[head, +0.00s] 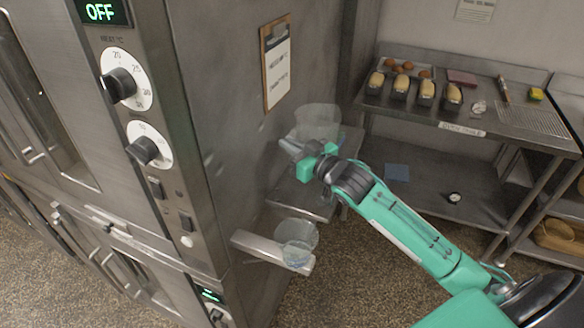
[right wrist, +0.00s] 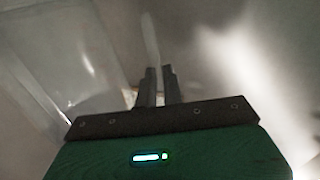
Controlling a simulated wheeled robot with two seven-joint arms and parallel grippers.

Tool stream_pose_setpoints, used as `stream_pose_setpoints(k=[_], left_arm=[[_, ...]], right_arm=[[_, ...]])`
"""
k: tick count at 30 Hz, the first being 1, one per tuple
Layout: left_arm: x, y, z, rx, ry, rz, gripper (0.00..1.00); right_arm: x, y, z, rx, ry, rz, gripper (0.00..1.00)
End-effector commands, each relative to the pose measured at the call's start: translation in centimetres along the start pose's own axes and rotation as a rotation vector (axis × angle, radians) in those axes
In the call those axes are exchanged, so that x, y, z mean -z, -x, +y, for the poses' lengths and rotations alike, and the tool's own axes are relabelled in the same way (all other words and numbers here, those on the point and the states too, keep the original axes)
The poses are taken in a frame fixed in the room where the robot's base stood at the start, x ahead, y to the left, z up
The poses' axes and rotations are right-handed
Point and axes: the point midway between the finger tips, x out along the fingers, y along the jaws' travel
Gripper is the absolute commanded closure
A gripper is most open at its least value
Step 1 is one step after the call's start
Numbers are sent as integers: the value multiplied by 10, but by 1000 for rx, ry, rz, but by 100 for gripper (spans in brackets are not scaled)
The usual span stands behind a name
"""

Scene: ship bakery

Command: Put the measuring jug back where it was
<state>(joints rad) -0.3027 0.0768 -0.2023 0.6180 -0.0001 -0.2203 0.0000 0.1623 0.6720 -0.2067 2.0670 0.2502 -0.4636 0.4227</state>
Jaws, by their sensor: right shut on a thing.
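A clear measuring jug (head: 318,120) is in front of the oven's side wall, just above a small steel shelf (head: 300,193). My right gripper (head: 292,150) is at the jug, its fingers close together and shut on it. In the right wrist view the fingertips (right wrist: 160,82) meet at a thin pale strip, which looks like the jug's handle, and the clear jug wall (right wrist: 60,65) fills the left. I cannot tell whether the jug touches the shelf. My left gripper is not in view.
A second clear vessel (head: 296,240) stands on a lower narrow shelf (head: 255,246). The oven (head: 225,130) rises at left with a clipboard (head: 275,62) on its side.

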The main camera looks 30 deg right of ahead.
Motion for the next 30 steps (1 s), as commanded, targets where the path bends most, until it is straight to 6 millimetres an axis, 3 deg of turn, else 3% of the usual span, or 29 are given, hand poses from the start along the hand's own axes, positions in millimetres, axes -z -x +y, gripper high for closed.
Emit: stream_pose_setpoints(k=[3, 10, 18, 30], left_arm=[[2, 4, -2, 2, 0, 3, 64], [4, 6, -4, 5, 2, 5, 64], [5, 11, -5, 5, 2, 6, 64], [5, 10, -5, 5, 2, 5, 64]], right_arm=[[-22, 0, -1, -1, -1, -1, 100], [-41, 0, -2, 0, 0, 2, 100], [-76, 0, -3, -1, 2, 2, 100], [-82, 0, -4, 0, 1, 3, 100]])
